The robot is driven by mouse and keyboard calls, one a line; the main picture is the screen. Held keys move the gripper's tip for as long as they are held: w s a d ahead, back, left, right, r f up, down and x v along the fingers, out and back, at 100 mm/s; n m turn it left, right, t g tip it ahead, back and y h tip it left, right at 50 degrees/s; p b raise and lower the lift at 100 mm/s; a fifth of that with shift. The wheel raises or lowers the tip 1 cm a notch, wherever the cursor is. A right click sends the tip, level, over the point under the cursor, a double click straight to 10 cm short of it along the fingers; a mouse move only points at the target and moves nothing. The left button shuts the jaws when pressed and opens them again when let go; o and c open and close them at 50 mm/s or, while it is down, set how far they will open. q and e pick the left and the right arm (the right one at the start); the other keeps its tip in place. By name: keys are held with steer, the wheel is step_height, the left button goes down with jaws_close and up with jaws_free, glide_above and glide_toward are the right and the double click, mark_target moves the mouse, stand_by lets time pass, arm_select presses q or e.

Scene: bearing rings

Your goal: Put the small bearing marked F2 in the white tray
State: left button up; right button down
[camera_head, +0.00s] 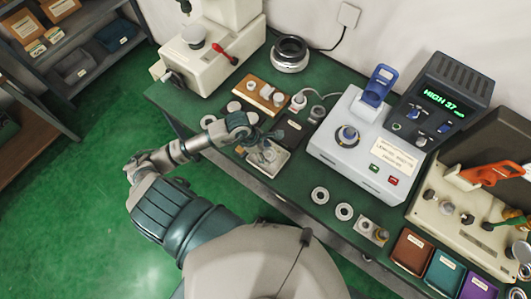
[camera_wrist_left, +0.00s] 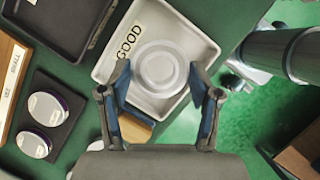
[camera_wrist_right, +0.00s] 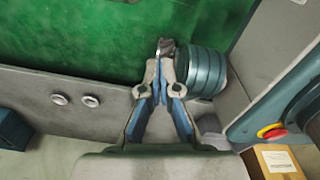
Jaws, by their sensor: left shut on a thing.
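The white tray (camera_wrist_left: 190,26), labelled GOOD, lies at the table's near edge; it also shows in the head view (camera_head: 280,166). My left gripper (camera_wrist_left: 160,77) has its fingers on opposite sides of a pale ring-shaped bearing (camera_wrist_left: 160,68), over the tray area. The gripper is shut on this bearing, and I cannot tell whether the bearing touches the tray floor. No F2 marking is readable on it. In the head view the left gripper (camera_head: 262,146) partly covers the tray. My right gripper (camera_wrist_right: 162,75) looks shut and empty, away from the tray.
A dark tray (camera_wrist_left: 70,22) and a dark pad with two bearings (camera_wrist_left: 42,110) sit beside the white tray. Two rings (camera_head: 320,195) (camera_head: 344,211) lie on the green table. Coloured bins (camera_head: 411,251) stand at right.

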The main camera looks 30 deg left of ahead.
mark_target(266, 154)
arm_select(q)
steer(key=shift+w+a, duration=0.1)
steer(key=shift+w, duration=0.3)
steer(key=shift+w+f, duration=0.1)
steer(key=shift+f, duration=0.1)
steer(key=shift+a+f, duration=0.1)
steer(key=shift+f, duration=1.55)
arm_select(e)
steer(key=shift+s+d, duration=0.1)
steer(key=shift+s, duration=0.45)
arm_select(q)
steer(key=o, duration=1.5)
steer(key=shift+c, duration=0.2)
steer(key=v, duration=1.2)
arm_select(e)
steer(key=shift+w+a, duration=0.2)
steer(key=shift+w, duration=0.55)
